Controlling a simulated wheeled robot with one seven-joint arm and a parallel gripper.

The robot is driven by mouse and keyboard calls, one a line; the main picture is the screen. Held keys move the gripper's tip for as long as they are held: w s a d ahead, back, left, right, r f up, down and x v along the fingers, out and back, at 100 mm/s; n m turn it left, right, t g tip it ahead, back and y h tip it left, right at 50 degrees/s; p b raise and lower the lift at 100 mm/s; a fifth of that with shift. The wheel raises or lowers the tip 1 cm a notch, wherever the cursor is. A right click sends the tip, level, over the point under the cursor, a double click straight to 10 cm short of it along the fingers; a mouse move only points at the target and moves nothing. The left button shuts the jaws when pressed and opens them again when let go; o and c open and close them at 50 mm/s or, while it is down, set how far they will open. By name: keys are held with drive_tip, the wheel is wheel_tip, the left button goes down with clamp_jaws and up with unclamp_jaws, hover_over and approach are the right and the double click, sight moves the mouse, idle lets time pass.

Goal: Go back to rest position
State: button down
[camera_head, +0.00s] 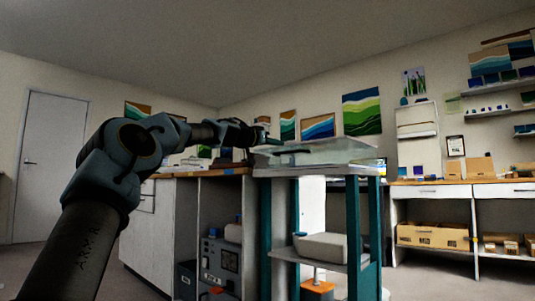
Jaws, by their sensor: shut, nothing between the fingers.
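My arm rises from the lower left and reaches right toward the cabinet and the stand. My gripper (267,139), small and dark at the arm's far end, is shut and holds nothing. It is near the left end of a clear, shallow tray (345,152) on top of a teal-legged stand (355,225). A dark, flat piece (292,158) shows at the tray's left part; I cannot tell what it is. The gap between my gripper and the tray is too small to judge.
A wood-topped cabinet (160,225) stands left of the stand, with equipment (220,260) in its open bay. A grey bin (320,247) sits on the stand's lower shelf. A workbench with boxes (433,235) lines the right wall. A door (48,165) is at left.

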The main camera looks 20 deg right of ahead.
drive_tip(key=shift+s+a+f+b, duration=0.25)
drive_tip(key=shift+s+a+f, duration=0.15)
drive_tip(key=shift+a, duration=0.25)
drive_tip(key=shift+s+a+f+b, duration=0.3)
drive_tip(key=shift+s+a, duration=0.05)
drive_tip(key=shift+a, duration=0.35)
drive_tip(key=shift+s+a+f+b, duration=0.25)
drive_tip(key=shift+s+a+f, duration=0.15)
drive_tip(key=shift+a, duration=0.25)
